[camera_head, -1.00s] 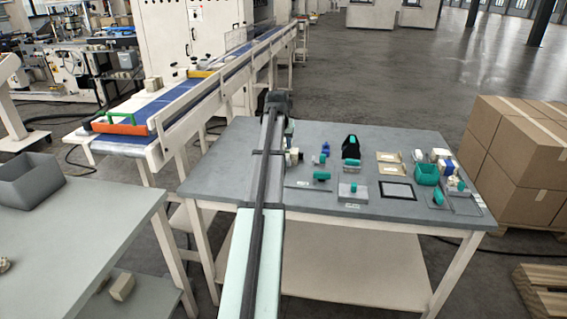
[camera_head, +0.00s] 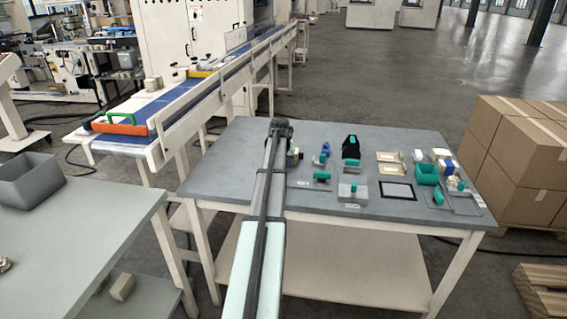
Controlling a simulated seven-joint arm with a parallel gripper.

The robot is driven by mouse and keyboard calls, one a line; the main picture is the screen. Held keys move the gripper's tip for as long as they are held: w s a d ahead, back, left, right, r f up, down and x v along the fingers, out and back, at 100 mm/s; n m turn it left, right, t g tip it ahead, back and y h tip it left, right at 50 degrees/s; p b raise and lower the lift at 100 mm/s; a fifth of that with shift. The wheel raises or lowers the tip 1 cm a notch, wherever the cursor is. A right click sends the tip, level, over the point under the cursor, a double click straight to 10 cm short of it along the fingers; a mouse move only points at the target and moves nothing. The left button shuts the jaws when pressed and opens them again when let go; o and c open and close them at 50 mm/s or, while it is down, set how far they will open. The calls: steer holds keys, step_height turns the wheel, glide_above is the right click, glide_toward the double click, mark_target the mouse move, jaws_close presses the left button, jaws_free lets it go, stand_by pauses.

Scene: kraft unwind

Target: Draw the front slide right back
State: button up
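Several small fixtures with teal grips stand on the grey table (camera_head: 225,170). Near its front, one low fixture has a teal grip (camera_head: 321,176), just right of my arm. Beside it on the right is a light grey plate with a teal block (camera_head: 353,190). I cannot tell for certain which of these is the front slide or how far it is drawn. My arm reaches from the bottom over the table's left part. My gripper is hidden behind the arm, so its fingers do not show.
The table's left part is bare. A conveyor (camera_head: 160,105) is behind left, and stacked boxes (camera_head: 515,150) stand at right.

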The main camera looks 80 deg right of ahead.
jaws_close()
stand_by(0.5)
